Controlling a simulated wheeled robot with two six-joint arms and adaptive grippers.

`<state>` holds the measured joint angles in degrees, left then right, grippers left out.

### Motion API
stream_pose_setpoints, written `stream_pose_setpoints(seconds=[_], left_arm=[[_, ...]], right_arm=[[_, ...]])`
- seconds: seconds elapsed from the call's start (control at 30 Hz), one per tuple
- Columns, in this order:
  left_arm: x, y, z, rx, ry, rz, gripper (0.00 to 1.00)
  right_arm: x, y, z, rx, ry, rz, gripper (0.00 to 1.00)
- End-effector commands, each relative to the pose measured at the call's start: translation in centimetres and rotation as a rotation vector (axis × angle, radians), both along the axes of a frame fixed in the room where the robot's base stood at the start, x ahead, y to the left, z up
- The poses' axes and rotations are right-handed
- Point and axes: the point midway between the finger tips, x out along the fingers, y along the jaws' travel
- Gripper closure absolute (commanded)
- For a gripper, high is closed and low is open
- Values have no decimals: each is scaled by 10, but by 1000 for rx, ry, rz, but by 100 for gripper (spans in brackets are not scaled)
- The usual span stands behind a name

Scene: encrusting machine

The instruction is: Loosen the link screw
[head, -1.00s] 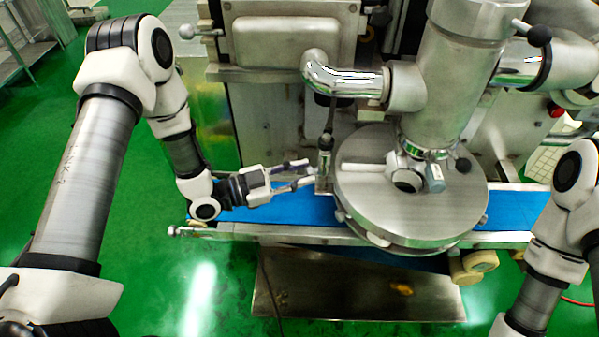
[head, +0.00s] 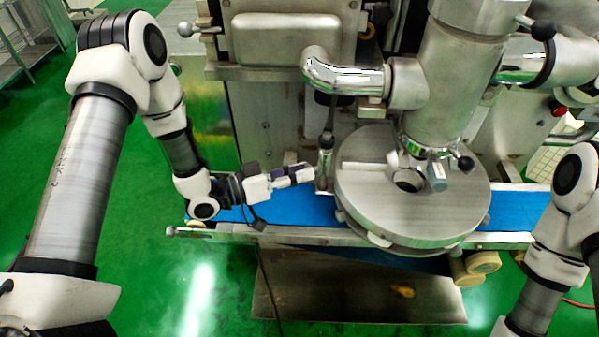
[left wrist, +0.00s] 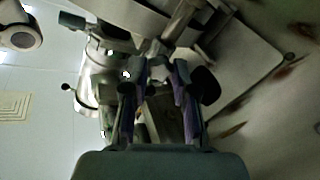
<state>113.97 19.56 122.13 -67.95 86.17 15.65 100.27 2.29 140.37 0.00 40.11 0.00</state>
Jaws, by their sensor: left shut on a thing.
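My left gripper (head: 312,172) reaches in from the left in the head view, its fingertips at the upright metal link fitting (head: 326,158) beside the round steel disc. It is shut on the link screw, which is small and mostly hidden by the fingertips. In the left wrist view, the gripper's purple-lined fingers (left wrist: 160,75) point toward the machine, and the screw cannot be made out clearly between them. My right arm shows at the right edge of the head view; its gripper is out of frame.
The round steel disc (head: 385,205) stands just right of my left gripper, under the thick steel column (head: 440,90). A bent chrome pipe (head: 335,75) hangs above the fitting. The blue conveyor belt (head: 290,208) runs below. Green floor is open at the left.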

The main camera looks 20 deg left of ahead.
Motion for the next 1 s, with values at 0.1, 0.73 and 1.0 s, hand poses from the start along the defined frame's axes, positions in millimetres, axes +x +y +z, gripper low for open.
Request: stream_pose_setpoints(seconds=[0.1,0.73,1.0], left_arm=[[0,0,0,-69,83,1,100],[1,1,-1,-445,548,1,100],[1,1,-1,-607,747,2,100]], right_arm=[[0,0,-1,0,0,0,60],[0,0,0,0,0,0,60],[0,0,1,0,0,0,60]])
